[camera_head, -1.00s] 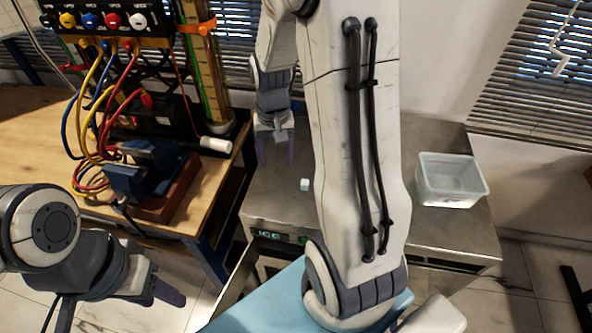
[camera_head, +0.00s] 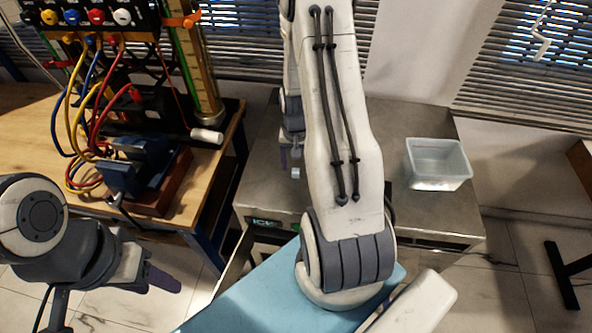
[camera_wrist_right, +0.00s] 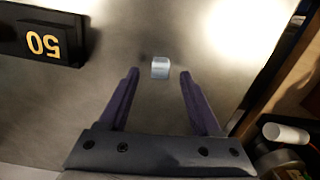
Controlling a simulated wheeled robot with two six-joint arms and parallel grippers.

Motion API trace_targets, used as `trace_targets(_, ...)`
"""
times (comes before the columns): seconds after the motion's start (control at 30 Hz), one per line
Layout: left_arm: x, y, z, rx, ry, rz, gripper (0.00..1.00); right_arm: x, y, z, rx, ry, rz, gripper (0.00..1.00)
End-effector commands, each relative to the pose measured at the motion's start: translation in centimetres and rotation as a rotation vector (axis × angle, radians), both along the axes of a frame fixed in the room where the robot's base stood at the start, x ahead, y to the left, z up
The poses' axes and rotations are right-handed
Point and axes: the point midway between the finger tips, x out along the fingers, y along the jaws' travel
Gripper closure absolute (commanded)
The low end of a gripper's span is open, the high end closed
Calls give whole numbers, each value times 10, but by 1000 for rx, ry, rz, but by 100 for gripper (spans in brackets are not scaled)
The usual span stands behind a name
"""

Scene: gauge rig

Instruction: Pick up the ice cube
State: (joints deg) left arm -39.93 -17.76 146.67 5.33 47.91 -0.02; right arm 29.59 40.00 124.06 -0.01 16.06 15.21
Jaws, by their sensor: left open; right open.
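The ice cube (camera_wrist_right: 160,67) is a small pale-blue cube on the grey metal top of the ice machine. In the right wrist view it lies between the tips of my right gripper (camera_wrist_right: 160,76), with a gap on each side. In the head view the ice cube (camera_head: 295,172) shows just below my right gripper (camera_head: 290,158), partly covered by my right arm. My right gripper is open and empty. My left gripper (camera_head: 160,281) is open and empty at the lower left, away from the cube.
A clear plastic bin (camera_head: 438,165) stands on the right of the metal top (camera_head: 262,190). A black block marked 50 (camera_wrist_right: 42,38) is near the cube. A wooden bench (camera_head: 190,200) with a blue vise (camera_head: 140,170) and coloured cables stands left, across a gap.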

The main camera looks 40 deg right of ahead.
Motion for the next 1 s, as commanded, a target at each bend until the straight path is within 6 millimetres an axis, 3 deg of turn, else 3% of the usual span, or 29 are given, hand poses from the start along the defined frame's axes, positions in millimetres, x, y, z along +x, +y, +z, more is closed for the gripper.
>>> trace_targets(0.13, 0, 0, 2, 0, 0, 0, 50, 0, 0, -13, -1, -1, 0, 35)
trace_targets(0.37, 0, 0, 2, 0, 0, 0, 50, 1, -1, -15, -1, -2, 0, 35)
trace_targets(0.47, 0, 0, 2, 0, 0, 0, 50, 1, -1, -15, -1, -2, 0, 66)
trace_targets(0.53, 0, 0, 2, 0, 0, 0, 50, 1, -1, -15, -1, -2, 0, 92)
trace_targets(0.57, 0, 0, 2, 0, 0, 0, 50, 1, -1, -15, -1, -2, 0, 100)
trace_targets(1.0, 0, 0, 0, 0, 0, 0, 50, 1, -1, -9, -2, -4, 0, 100)
